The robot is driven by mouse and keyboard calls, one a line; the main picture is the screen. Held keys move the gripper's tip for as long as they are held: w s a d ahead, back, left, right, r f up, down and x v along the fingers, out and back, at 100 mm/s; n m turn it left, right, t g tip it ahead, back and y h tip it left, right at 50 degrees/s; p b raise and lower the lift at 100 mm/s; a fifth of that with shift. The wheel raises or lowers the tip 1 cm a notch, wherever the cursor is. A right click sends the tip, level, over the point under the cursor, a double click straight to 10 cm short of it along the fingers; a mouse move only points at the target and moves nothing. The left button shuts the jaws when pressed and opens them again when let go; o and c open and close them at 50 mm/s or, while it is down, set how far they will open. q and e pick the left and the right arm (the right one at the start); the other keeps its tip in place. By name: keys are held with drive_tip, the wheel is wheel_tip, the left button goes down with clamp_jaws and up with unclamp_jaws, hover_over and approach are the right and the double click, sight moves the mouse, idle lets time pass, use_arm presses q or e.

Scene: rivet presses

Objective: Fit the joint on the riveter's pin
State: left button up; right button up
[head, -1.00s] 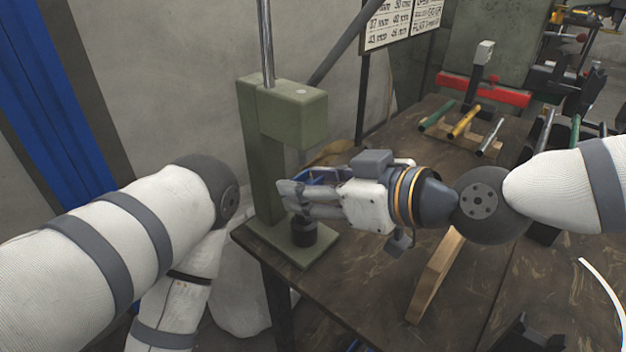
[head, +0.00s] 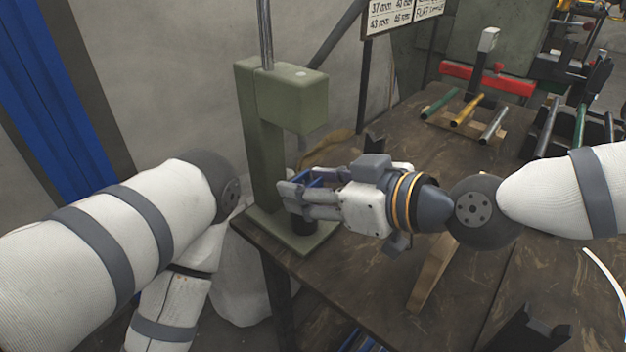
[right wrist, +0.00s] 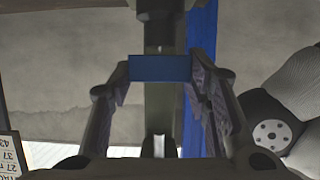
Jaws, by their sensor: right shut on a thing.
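The green riveter (head: 262,140) stands at the table's left corner, with an upright column, an overhanging head and a flat base. A short black cylinder (head: 303,226), apparently its pin holder, stands on the base; the pin itself is hard to make out. My right gripper (head: 290,196) is between the riveter's head and the base, just above the black cylinder. It is shut on the blue joint (head: 315,177), mostly hidden by the fingers. In the right wrist view the blue joint (right wrist: 160,68) spans between both fingers, with the green column behind. My left gripper is out of view.
A wooden piece (head: 434,273) lies on the table below my right forearm. Coloured tubes on a wooden rack (head: 462,124) and a red bar (head: 487,78) are farther back. My left arm is beside the table's left edge.

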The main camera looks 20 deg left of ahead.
sight(317, 126)
drive_tip(key=shift+f, duration=0.35)
drive_tip(key=o, duration=1.1)
wheel_tip(317, 126, up, 10)
drive_tip(key=shift+r, duration=0.1)
